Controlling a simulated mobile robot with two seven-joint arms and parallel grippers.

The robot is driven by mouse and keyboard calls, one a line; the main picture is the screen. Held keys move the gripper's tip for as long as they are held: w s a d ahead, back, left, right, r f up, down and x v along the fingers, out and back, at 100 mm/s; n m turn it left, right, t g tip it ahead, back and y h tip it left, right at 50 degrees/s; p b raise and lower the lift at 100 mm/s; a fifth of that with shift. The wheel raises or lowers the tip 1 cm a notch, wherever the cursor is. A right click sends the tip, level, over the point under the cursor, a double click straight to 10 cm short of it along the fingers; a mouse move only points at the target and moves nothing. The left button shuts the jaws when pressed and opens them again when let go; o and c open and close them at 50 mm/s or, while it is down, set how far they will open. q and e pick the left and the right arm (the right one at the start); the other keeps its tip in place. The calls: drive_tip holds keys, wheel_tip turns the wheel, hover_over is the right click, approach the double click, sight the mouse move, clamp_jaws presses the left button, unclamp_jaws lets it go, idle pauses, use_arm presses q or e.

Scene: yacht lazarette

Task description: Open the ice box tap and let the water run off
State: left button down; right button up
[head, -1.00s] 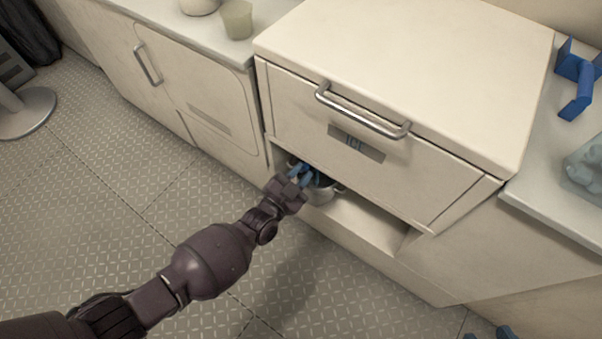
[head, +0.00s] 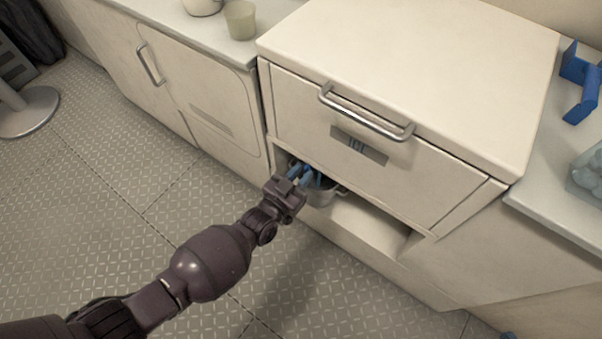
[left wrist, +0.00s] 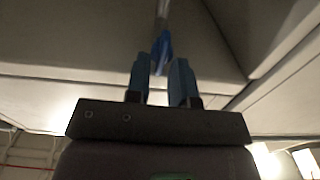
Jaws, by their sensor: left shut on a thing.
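The ice box (head: 385,100) is a cream chest with a steel bar handle and a label plate on its front. Below its front is an open recess. My left gripper (head: 306,177) reaches into the recess, its blue fingers over a metal pot (head: 323,196). In the left wrist view my left gripper (left wrist: 160,82) is shut on the blue tap lever (left wrist: 162,52), which hangs from a grey metal pipe under the box. In the head view the tap is hidden. No running water shows. Only a small blue piece, perhaps my right gripper, shows at the bottom edge.
A cabinet door (head: 205,95) with a steel handle is left of the box. A bowl (head: 202,4) and a cup (head: 240,20) stand on the left counter. A blue object (head: 582,82) and a pale translucent object (head: 590,170) lie on the right counter.

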use_arm(q)
drive_tip(key=c, duration=1.1)
unclamp_jaws()
drive_tip(key=shift+s+a, duration=0.2)
drive_tip(key=shift+s, duration=0.05)
drive_tip(key=p+v, duration=0.3)
drive_tip(key=v, duration=0.7)
drive_tip(key=shift+s, duration=0.15)
use_arm(e)
drive_tip(key=shift+a+f+n+g, duration=0.15)
drive_tip(key=shift+a+n+g, duration=0.2)
drive_tip(key=shift+g, duration=0.25)
use_arm(q)
drive_tip(key=shift+r, duration=0.1)
